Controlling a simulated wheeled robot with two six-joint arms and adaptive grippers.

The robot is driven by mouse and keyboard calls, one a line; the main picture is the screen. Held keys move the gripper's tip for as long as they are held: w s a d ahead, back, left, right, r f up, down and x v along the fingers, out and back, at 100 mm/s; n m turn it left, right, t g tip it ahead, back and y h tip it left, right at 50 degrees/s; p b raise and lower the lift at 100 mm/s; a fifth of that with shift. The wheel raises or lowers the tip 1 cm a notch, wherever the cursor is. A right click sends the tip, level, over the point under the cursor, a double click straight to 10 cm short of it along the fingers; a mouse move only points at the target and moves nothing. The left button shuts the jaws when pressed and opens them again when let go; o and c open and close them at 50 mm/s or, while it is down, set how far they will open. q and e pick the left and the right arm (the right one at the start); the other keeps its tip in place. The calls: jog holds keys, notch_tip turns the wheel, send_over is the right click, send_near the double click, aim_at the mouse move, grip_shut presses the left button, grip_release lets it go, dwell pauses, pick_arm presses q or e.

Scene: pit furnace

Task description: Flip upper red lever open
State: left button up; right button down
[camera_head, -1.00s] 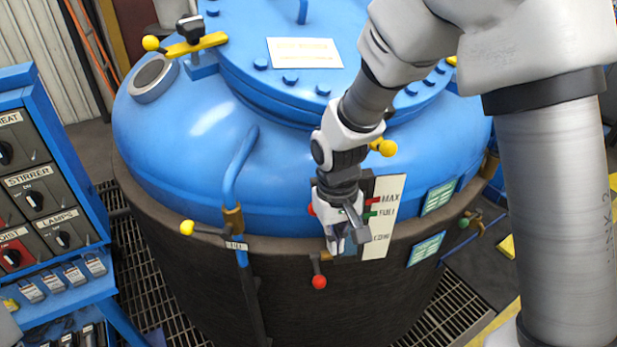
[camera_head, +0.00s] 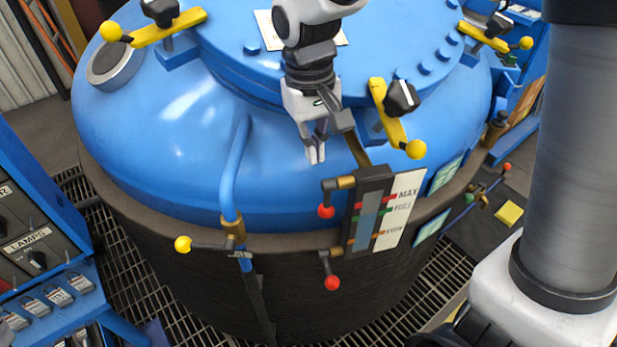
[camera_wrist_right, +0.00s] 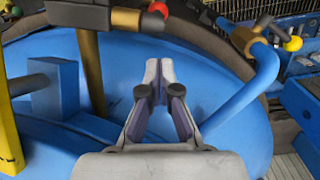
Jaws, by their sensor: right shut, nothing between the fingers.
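The upper red lever (camera_head: 326,211) is a short dark handle ending in a red ball, on a brass fitting left of the level gauge (camera_head: 369,210). Its ball hangs down. In the right wrist view the red ball (camera_wrist_right: 158,9) shows at the top edge, beyond the fingertips. My right gripper (camera_head: 315,158) is shut and empty, pointing down in front of the blue vessel, above and slightly left of the lever and apart from it. Its closed fingers fill the middle of the right wrist view (camera_wrist_right: 160,70). My left gripper is not in view.
A lower red lever (camera_head: 332,282) hangs below the upper one. A yellow-ball lever (camera_head: 183,244) sits on the blue pipe (camera_head: 235,170) to the left. A yellow clamp (camera_head: 394,120) with a black knob stands right of my gripper. A brass pipe (camera_head: 355,150) rises from the gauge.

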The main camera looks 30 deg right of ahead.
aim_at(327, 199)
notch_tip(327, 199, down, 10)
jog(key=shift+s+d, duration=0.15)
jog(key=shift+s, duration=0.3)
jog(key=p, duration=0.2)
jog(key=s+g+p, duration=0.1)
jog(key=p, duration=0.1)
jog(key=shift+a+f+y, duration=0.2)
jog(key=shift+f+y, duration=0.1)
dwell(0.3)
jog(key=shift+s, duration=0.15)
